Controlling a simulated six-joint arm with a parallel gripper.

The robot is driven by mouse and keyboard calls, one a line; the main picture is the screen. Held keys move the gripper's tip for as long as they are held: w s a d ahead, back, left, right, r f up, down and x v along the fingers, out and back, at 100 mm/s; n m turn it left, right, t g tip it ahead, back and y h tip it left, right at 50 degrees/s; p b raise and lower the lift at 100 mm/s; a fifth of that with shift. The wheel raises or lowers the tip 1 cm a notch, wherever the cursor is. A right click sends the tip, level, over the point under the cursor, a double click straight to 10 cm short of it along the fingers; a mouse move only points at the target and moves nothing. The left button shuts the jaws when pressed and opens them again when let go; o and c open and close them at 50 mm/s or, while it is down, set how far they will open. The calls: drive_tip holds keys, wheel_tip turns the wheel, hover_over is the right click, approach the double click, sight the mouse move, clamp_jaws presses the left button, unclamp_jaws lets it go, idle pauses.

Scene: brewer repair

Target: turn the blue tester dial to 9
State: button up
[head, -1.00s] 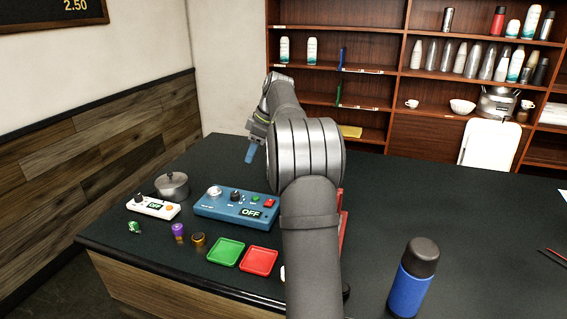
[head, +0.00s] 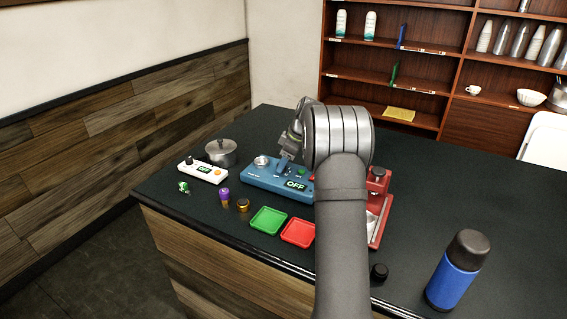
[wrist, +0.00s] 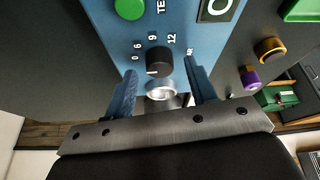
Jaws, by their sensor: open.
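The blue tester (head: 257,181) stands on the dark counter, its display reading OFF (head: 296,185). In the wrist view its black dial (wrist: 159,61) sits on the blue face (wrist: 103,40), with 0, 6, 9, 12 printed around it. A white mark shows at the dial's lower left edge, away from the 9. My gripper (wrist: 164,80) is open, its blue fingers on either side just below the dial, with no visible contact. In the head view my gripper (head: 284,158) is low over the tester and hides the dial.
A silver round fitting (wrist: 160,90) lies between the fingers in the wrist view. A white tester (head: 203,171), a pot (head: 221,151), a green tray (head: 268,220), a red tray (head: 298,233) and a red device (head: 378,190) stand nearby. A blue bottle (head: 455,272) is front right.

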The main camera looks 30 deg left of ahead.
drive_tip(key=shift+a+f, duration=0.25)
drive_tip(key=shift+f, duration=0.25)
drive_tip(key=c, duration=1)
drive_tip(key=shift+o, duration=0.2)
